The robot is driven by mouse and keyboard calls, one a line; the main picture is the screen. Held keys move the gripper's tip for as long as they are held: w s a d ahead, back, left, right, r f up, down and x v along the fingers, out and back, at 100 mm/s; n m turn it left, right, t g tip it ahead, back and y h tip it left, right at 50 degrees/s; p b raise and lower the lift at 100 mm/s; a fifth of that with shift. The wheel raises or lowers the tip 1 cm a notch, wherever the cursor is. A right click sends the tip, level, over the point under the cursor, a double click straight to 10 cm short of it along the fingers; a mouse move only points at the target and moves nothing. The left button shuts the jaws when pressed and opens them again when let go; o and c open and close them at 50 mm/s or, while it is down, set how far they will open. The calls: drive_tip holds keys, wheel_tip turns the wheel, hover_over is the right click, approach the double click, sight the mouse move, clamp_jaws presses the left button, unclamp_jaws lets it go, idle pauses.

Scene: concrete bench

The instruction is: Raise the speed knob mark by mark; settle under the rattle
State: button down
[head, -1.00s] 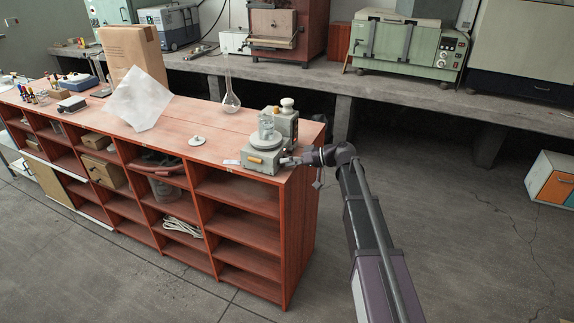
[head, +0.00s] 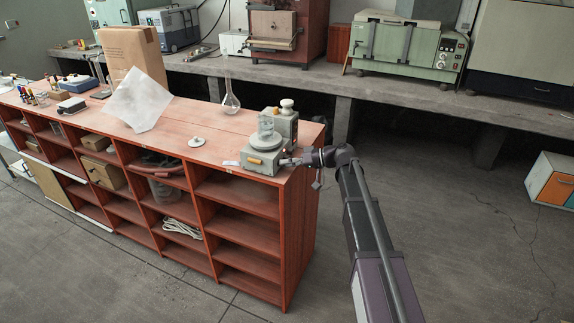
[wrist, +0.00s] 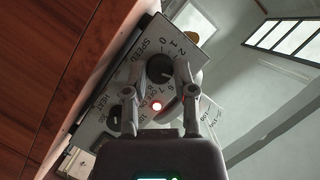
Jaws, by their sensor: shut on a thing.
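The grey stirrer unit (head: 262,158) stands at the right end of the red wooden bench, with a clear beaker (head: 266,124) on its round plate. In the wrist view its panel carries the word SPEED, a numbered dial and the black speed knob (wrist: 159,68). My gripper (wrist: 157,76) has a finger on each side of the knob and is shut on it. I cannot read which number the knob points at. In the head view my gripper (head: 290,161) reaches the unit's right side, and the knob is hidden.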

drive_tip(key=shift+f+m+g+y+b, duration=0.15)
drive_tip(key=shift+m+g+y+b, duration=0.3)
drive_tip(key=shift+m+b, duration=0.5)
drive_tip(key=shift+m+y, duration=0.25)
drive_tip(key=shift+m, duration=0.4)
drive_tip(key=shift+c, duration=2.2)
unclamp_jaws()
drive_tip(key=shift+r, duration=0.2)
